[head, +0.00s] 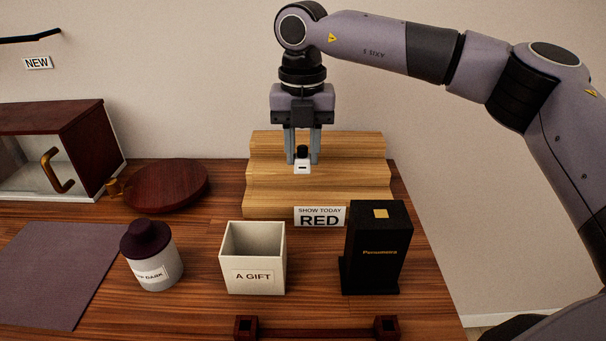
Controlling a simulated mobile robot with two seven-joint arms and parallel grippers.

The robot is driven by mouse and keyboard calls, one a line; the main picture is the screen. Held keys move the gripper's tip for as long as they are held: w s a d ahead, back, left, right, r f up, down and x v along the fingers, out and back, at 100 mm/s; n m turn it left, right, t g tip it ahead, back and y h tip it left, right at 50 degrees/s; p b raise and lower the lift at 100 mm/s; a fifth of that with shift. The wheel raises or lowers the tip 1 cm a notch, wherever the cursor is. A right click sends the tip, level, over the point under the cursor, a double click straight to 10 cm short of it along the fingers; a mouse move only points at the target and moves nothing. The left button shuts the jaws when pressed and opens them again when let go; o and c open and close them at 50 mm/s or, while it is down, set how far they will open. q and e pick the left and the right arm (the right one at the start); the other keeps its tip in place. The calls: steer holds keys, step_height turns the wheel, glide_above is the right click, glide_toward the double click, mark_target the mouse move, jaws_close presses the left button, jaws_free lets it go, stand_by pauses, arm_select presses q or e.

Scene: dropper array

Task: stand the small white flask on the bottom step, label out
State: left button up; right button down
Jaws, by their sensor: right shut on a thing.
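The small white flask (302,168) has a black cap and a small dark mark on its front, which faces the camera. My right gripper (302,157) points down and is shut on the flask, with a finger on each side of it. The wooden stepped stand (265,196) is behind and below the flask. The flask shows in front of the stand's upper part; I cannot tell whether it touches a step. The bottom step is partly hidden by a sign reading "SHOW TODAY RED" (320,216). My left gripper is not in view.
A black "Penumbra" box (375,252) stands right of a cream "A GIFT" box (253,258). A dark-lidded jar (150,262), a round wooden lid (168,186), a grey mat (50,270) and a glass-fronted cabinet (75,150) are at left. A dark rail (315,332) lies in front.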

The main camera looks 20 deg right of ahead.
mark_target(303, 171)
step_height(303, 171, down, 5)
steer(key=shift+f, duration=0.2)
steer(key=shift+f, duration=0.2)
steer(key=c, duration=0.8)
jaws_free()
steer(key=shift+r, duration=0.15)
step_height(303, 171, up, 12)
steer(key=shift+r, duration=0.1)
